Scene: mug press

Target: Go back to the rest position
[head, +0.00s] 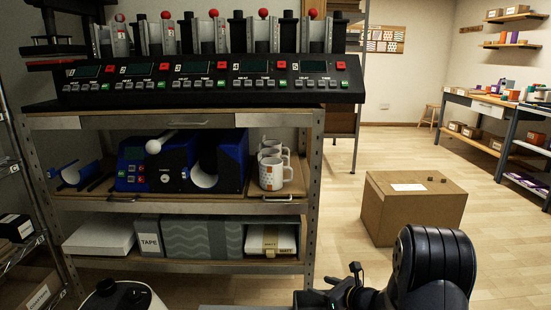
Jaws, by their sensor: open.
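My gripper (335,287) is at the bottom of the head view, right of centre, partly cut off by the lower edge. It is open, and I see nothing between its fingers. It is in front of the shelving unit and apart from it. The blue mug press (217,160) stands on the middle shelf, with a white rounded knob on its lever. White patterned mugs (271,174) stand to its right on the same shelf, one behind another.
A multi-station press with a long black control panel (210,82) stands on the unit's top. The lower shelf (190,267) holds boxes. A cardboard box (414,210) sits on the wooden floor at right, with free floor around it. Workbenches (490,115) line the right wall.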

